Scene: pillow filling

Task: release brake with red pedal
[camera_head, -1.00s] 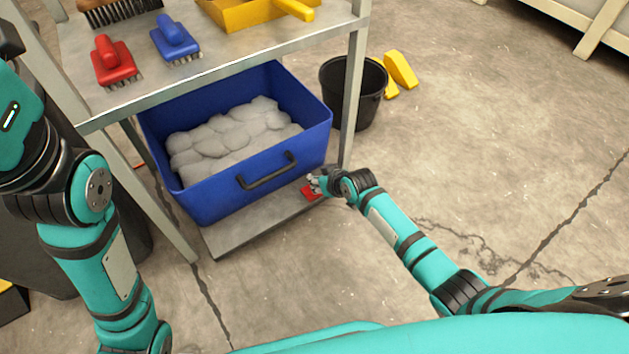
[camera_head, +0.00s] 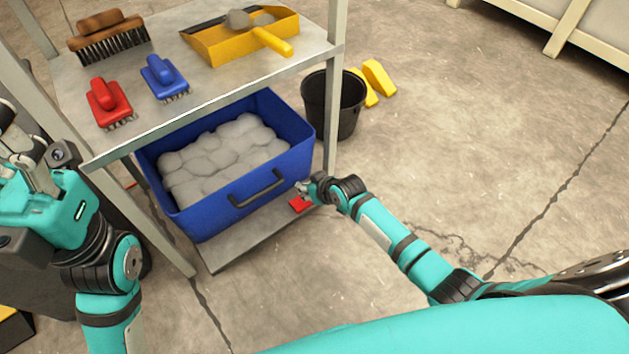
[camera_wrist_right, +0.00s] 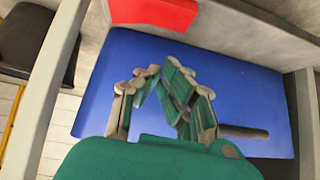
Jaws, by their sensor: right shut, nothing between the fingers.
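The red pedal (camera_head: 300,204) sits low at the right front corner of the shelf, below the blue bin. It also shows at the top of the right wrist view (camera_wrist_right: 155,12). My right gripper (camera_head: 301,187) is shut and empty, just above the pedal and beside the bin's front right corner. In the wrist view its fingers (camera_wrist_right: 150,76) are together in front of the blue bin wall, apart from the pedal in the picture. Whether it touches the pedal, I cannot tell. My left gripper (camera_head: 22,155) is at the left edge, fingers up, partly cut off.
The blue bin (camera_head: 240,205) full of grey lumps stands on the lower shelf. Brushes and a yellow dustpan (camera_head: 215,48) lie on the upper shelf. A black bucket (camera_head: 334,112) and yellow wedges (camera_head: 378,78) stand behind the shelf's right post. Floor at right is clear.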

